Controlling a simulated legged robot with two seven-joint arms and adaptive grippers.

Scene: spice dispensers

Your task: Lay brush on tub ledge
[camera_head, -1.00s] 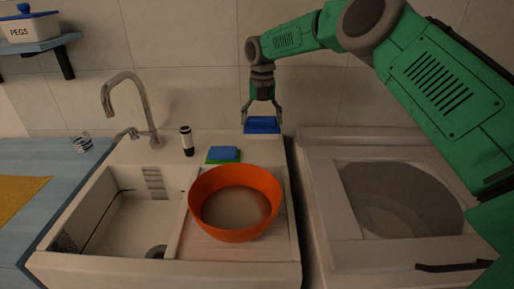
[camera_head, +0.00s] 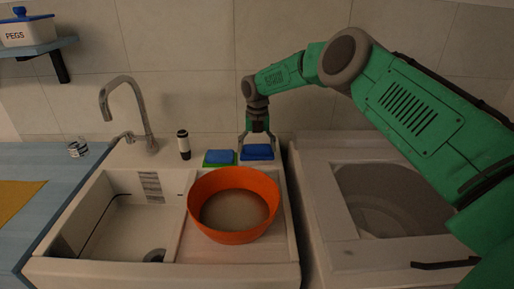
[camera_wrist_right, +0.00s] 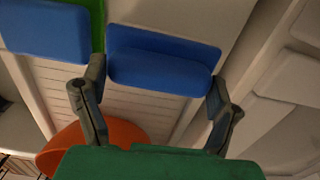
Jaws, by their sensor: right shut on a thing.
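My right gripper (camera_head: 257,142) is shut on a blue block-shaped thing, which I take to be the brush (camera_head: 257,153). In the right wrist view the brush (camera_wrist_right: 165,62) lies between the two fingers (camera_wrist_right: 155,88). It is low over the ledge (camera_head: 200,168) behind the orange tub; I cannot tell whether it touches. The orange tub (camera_head: 234,228) stands on the sink's draining side, in front of the brush. Bristles do not show. My left gripper is not in view.
A blue-and-green sponge-like thing (camera_head: 219,157) lies just left of the brush. The sink basin (camera_head: 115,228) is at left. A washer-like unit with a round opening (camera_head: 390,200) is at right.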

